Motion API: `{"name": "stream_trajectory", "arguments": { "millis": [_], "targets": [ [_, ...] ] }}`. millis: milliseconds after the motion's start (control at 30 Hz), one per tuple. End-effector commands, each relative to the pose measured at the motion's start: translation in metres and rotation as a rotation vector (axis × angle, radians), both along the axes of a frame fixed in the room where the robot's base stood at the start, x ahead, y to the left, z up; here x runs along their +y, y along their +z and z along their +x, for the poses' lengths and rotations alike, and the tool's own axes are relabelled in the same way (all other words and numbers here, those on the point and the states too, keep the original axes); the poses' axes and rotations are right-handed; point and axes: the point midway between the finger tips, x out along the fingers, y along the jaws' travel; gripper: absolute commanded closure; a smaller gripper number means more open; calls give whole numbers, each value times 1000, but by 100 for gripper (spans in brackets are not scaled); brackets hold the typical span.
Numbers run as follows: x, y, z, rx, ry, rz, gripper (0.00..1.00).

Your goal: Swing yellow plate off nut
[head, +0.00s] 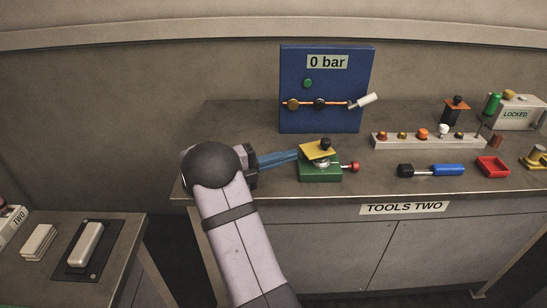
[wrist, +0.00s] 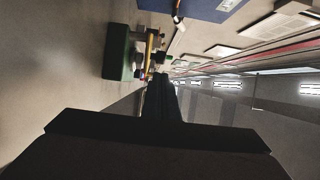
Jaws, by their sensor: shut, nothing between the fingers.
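The yellow plate (head: 317,150) lies tilted over a green block (head: 320,173) on the bench, with a black knob (head: 325,144) at its far right corner. A silvery round part, likely the nut (head: 321,163), shows below the plate's front edge; the plate covers part of it. A red knob on a rod sticks out of the block's right side. My gripper (head: 297,156) is shut and empty, its blue fingers level with the plate's left edge; I cannot tell whether they touch it. In the wrist view the green block (wrist: 118,52) and yellow plate (wrist: 149,52) appear sideways beyond the dark fingers (wrist: 160,88).
A blue panel (head: 322,112) marked "0 bar" stands behind the block, with a white-handled lever (head: 364,101). To the right are a rack (head: 428,141) of knobs, a blue-handled tool (head: 433,171) and a red tray (head: 493,167). Bench space left of the panel is clear.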

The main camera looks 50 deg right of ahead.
Motion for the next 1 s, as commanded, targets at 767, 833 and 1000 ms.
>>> {"name": "stream_trajectory", "arguments": {
  "millis": [767, 833, 1000],
  "targets": [
    [-70, 0, -28, 0, 0, 0, 100],
    [-70, 0, -28, 0, 0, 0, 100],
    [-70, 0, -28, 0, 0, 0, 100]
  ]
}}
